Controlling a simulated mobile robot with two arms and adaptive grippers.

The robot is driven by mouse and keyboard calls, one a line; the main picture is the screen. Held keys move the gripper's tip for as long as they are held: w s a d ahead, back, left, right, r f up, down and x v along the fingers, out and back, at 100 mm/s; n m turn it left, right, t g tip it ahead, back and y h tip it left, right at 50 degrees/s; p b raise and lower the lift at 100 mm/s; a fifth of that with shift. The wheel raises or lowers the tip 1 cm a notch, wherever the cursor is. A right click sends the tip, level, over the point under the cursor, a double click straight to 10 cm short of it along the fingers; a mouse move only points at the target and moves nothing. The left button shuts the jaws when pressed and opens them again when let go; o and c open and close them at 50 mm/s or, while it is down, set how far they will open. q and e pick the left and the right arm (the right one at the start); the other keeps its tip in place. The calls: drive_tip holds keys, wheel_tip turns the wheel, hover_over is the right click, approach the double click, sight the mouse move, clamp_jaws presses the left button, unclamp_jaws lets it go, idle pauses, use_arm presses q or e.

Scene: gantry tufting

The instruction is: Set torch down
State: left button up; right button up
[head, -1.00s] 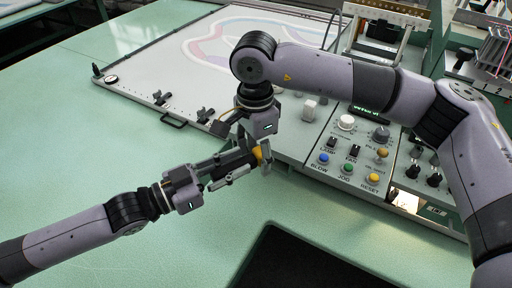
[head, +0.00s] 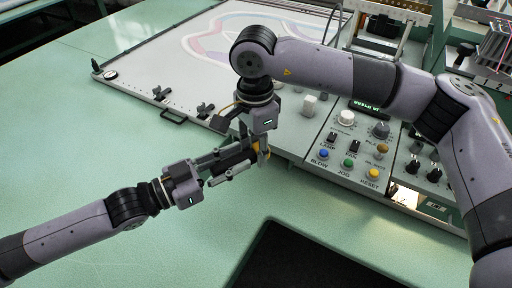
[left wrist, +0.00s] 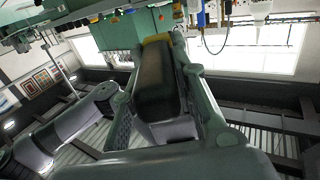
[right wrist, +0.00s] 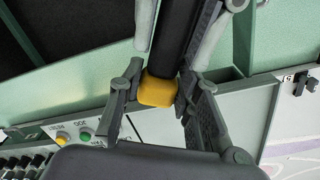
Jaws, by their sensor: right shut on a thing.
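The torch is a black cylinder (right wrist: 176,40) with a yellow end (right wrist: 158,91). In the head view it is mostly hidden between my two grippers, above the green table. My right gripper (right wrist: 155,95) is shut on the torch at its yellow end. My left gripper (head: 235,166) reaches in from the left, its fingers lying along both sides of the torch. In the right wrist view gaps show between these fingers and the torch, so it looks open. The black body also shows between the left fingers in the left wrist view (left wrist: 157,80).
A control panel (head: 335,172) with knobs and coloured buttons stands close right of the grippers. A pale board (head: 150,75) with a coloured outline lies behind. A black recess or mat (head: 300,262) is at the front. The green table (head: 60,130) is clear at left.

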use_arm(q)
drive_tip(key=o, duration=0.5)
drive_tip(key=shift+c, duration=0.2)
